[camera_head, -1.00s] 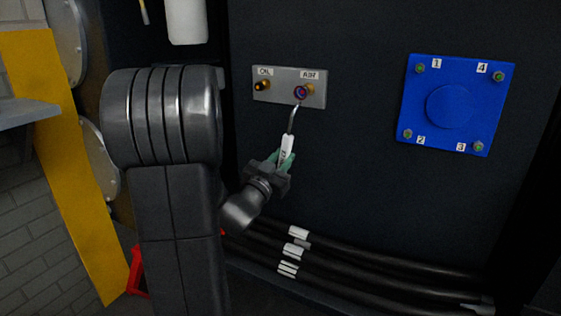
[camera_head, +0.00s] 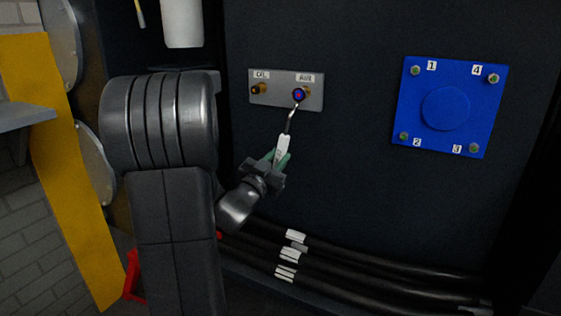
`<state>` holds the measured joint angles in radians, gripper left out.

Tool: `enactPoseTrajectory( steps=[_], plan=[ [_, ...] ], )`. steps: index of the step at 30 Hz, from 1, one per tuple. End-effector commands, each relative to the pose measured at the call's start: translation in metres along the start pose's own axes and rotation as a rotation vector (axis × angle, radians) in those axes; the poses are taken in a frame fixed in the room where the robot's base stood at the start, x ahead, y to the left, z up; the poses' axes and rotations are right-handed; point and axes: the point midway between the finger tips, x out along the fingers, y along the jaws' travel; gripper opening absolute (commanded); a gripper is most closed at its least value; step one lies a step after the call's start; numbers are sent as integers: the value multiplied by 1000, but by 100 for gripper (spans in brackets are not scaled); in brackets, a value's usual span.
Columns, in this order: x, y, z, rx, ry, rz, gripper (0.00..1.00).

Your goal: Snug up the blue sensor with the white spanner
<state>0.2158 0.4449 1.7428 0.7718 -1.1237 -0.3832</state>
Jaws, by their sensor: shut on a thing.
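The blue sensor (camera_head: 299,95) sits in the right-hand fitting of a grey plate (camera_head: 276,102), under a label that seems to read "AIR". My gripper (camera_head: 277,160) is shut on the white spanner (camera_head: 283,148), below the plate. The spanner's thin metal end points up and slightly right, and its tip reaches the lower edge of the sensor in the picture. I cannot tell whether the jaw is seated around the sensor or only in front of it.
A brass fitting (camera_head: 258,89) is on the left of the plate. A blue square cover (camera_head: 450,107) with numbered bolts is on the right. Black hoses (camera_head: 350,264) run below my gripper. A yellow post (camera_head: 60,165) stands at the left. The dark panel between is clear.

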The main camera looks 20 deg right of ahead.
Motion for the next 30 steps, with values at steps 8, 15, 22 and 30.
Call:
enactPoseTrajectory(
  steps=[8,15,22,30],
  plan=[
    [0,-18,-1,96,3,26,0],
    [0,-20,-1,109,2,31,0],
    [1,-23,-2,125,2,35,0],
    [2,-42,-6,227,4,64,0]
  ],
)
